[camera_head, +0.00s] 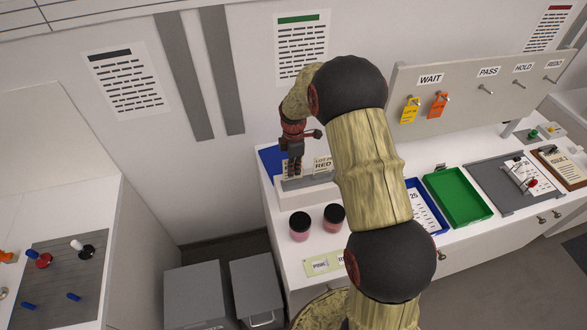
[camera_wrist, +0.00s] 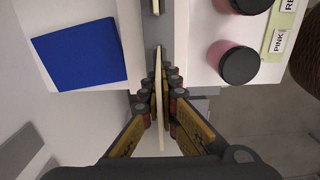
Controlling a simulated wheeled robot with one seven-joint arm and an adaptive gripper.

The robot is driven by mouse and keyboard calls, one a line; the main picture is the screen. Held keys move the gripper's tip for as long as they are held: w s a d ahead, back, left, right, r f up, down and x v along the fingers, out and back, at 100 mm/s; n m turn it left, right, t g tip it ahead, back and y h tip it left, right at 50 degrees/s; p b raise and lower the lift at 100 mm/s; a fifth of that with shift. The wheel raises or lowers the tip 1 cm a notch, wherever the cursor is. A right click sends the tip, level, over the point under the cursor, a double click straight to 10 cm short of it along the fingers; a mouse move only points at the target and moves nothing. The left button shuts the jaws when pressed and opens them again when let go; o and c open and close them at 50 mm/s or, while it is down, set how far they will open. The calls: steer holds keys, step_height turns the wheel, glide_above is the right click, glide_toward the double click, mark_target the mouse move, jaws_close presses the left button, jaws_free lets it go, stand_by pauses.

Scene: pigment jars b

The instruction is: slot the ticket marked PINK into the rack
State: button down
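My gripper (camera_wrist: 160,82) is shut on a thin pale ticket (camera_wrist: 160,115), seen edge-on between the fingers in the wrist view. Its marking cannot be read there. In the head view my gripper (camera_head: 293,166) is at the left part of the grey rack (camera_head: 308,181), with the held ticket upright at the rack. I cannot tell how deep its lower edge sits. A second ticket, marked RED (camera_head: 322,163), stands in the rack to the right. It also shows edge-on at the top of the wrist view (camera_wrist: 156,6).
Two dark-lidded pink jars (camera_head: 300,227) (camera_head: 334,217) stand in front of the rack, near a green label strip (camera_head: 322,265) reading PINK. A blue mat (camera_wrist: 80,54) lies left of the rack. Blue and green trays (camera_head: 458,196) are right of my arm. A hook board (camera_head: 470,85) stands behind.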

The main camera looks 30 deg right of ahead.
steer(key=shift+f+b, duration=0.65)
steer(key=shift+f, duration=0.55)
steer(key=c, duration=2.6)
jaws_free()
steer(key=o, duration=0.6)
steer(key=shift+o, duration=0.2)
steer(key=shift+s, duration=0.1)
steer(key=shift+r+p, duration=1.55)
steer(key=shift+r, duration=1.55)
